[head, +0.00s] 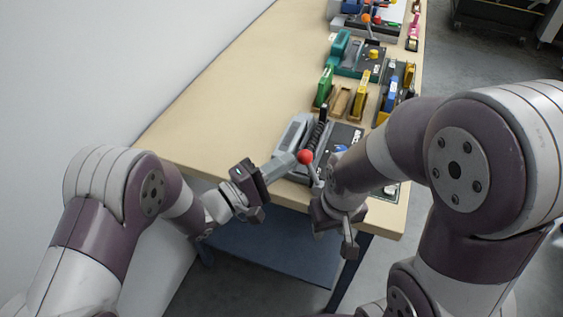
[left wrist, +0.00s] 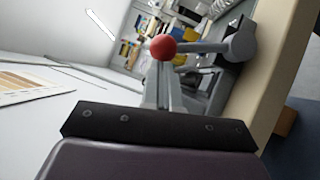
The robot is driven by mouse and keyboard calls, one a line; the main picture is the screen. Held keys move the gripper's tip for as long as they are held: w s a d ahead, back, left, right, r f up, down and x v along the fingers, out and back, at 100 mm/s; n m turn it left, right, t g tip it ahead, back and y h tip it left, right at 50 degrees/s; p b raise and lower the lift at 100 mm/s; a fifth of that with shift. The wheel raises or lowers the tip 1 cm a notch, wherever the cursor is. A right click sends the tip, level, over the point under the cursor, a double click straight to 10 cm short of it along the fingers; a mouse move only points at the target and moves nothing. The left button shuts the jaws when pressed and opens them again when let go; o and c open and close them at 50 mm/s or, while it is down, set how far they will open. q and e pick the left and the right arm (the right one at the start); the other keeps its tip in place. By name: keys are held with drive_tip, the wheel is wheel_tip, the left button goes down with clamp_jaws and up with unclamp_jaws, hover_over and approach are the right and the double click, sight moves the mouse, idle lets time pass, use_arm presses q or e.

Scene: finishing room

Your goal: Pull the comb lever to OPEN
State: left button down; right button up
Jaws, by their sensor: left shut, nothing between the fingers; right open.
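The comb lever ends in a red ball knob (head: 305,157) at the near side of a grey comb machine (head: 292,134), by the table's front edge. In the left wrist view the red knob (left wrist: 163,47) stands just beyond my fingertips, its grey shaft running right to a round hub (left wrist: 238,45). My left gripper (head: 292,161) is shut and empty, its fingers pointing at the knob from the left. I cannot tell whether they touch it. My right gripper (head: 337,230) is open and empty, to the right of the knob and lower in the picture, at the front edge. The lever's markings are not readable.
A wooden table (head: 205,105) is clear on its left side. Behind the machine stand a green block (head: 324,87), a yellow block (head: 359,98) and a teal device (head: 340,47). My right arm hides part of the table's right side. A wall runs along the left.

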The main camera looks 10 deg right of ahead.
use_arm(q)
drive_tip(key=s+d+r+m+g+y+p, duration=0.1)
drive_tip(key=s+d+r+m+y+p, duration=0.2)
drive_tip(key=d+m+p, duration=0.4)
drive_tip(key=shift+s+d+r+y+p, duration=0.2)
drive_tip(key=shift+s+d+y+p, duration=0.2)
drive_tip(key=shift+s+y+p, duration=0.8)
drive_tip(key=shift+h+p, duration=0.4)
drive_tip(key=shift+p, duration=0.25)
